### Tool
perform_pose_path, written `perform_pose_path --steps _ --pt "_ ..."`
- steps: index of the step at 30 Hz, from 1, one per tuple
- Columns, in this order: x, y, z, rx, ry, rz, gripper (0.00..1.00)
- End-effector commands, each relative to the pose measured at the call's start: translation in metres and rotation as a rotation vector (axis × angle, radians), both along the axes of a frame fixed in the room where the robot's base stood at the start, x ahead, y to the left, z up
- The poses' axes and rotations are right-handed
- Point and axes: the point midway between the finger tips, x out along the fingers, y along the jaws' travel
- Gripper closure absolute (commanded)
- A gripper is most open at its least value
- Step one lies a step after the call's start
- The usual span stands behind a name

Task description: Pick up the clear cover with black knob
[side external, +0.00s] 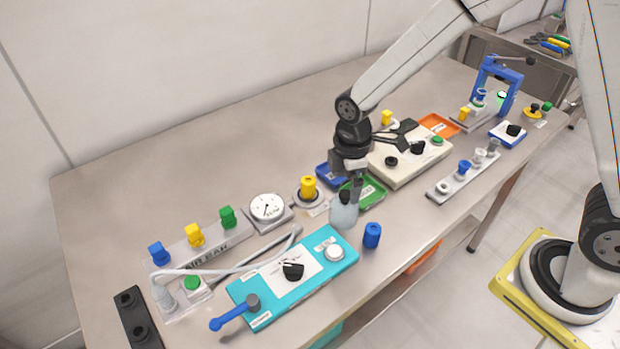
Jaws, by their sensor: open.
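The clear cover (343,215) is a pale, see-through dome with a black knob (346,196) on top. It stands upright on the table, just behind the teal panel. My gripper (353,188) points down directly over the cover, with its fingertips close to the knob. The jaws are open. One finger shows at the right of the knob; the other is hard to make out. Whether the fingers touch the knob cannot be told from this view.
A green tray (374,193) and a yellow knob on a round base (308,188) stand close behind the cover. A blue cylinder (372,235) stands to its right near the front edge. The teal panel (325,262) lies in front. The table's back left is clear.

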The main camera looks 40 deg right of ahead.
Motion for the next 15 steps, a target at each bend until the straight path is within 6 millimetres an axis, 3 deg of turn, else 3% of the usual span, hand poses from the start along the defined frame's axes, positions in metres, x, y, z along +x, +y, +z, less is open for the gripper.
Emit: perform_pose_path --steps 7,15 --pt "0.0 0.0 -0.018 0.0 0.002 -0.002 0.0" --pt "0.0 0.0 -0.021 0.0 0.0 -0.003 0.0"
